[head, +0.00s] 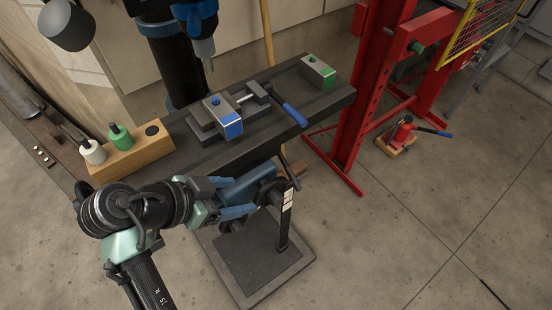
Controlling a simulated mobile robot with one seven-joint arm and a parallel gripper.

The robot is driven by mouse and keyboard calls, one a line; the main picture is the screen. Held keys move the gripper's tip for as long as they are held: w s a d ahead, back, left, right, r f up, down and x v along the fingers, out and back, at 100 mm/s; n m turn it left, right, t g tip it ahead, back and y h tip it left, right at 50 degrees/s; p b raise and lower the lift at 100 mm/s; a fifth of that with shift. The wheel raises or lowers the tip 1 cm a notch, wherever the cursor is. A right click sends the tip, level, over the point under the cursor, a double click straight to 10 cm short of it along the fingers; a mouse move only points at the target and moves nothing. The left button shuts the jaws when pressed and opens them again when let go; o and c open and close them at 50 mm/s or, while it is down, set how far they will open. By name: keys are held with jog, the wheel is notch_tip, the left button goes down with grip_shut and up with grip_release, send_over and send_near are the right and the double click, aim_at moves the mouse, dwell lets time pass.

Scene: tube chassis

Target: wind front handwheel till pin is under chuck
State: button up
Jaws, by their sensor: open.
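A drill press chuck (204,47) hangs at the top centre, over the back of a dark table (200,150). A grey vise block with a blue patch (228,124) sits on the table, with a small blue pin (215,99) on its top. The pin is nearer the front than the chuck and apart from it. A dark front handwheel (268,190) with a bar-like handle (291,168) shows below the table's front edge. My gripper (248,197) is open, with its fingers at the handwheel's left side. Contact cannot be told; my gripper partly hides the handwheel.
A blue-handled vise screw (290,112) points right. A grey-green block (318,71) stands at the table's right end. A wooden holder (130,157) with green and white handles is at left. A red press frame (365,90) stands right. Open floor (400,240) lies front right.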

aim_at(273, 196)
jog(key=shift+g+h, duration=0.3)
jog(key=b+x, duration=0.1)
jog(key=x, duration=1.1)
jog(key=shift+d+f, duration=0.3)
jog(key=c, duration=1.1)
jog(key=shift+f+b, duration=0.15)
jog(key=shift+b, duration=0.2)
grip_shut()
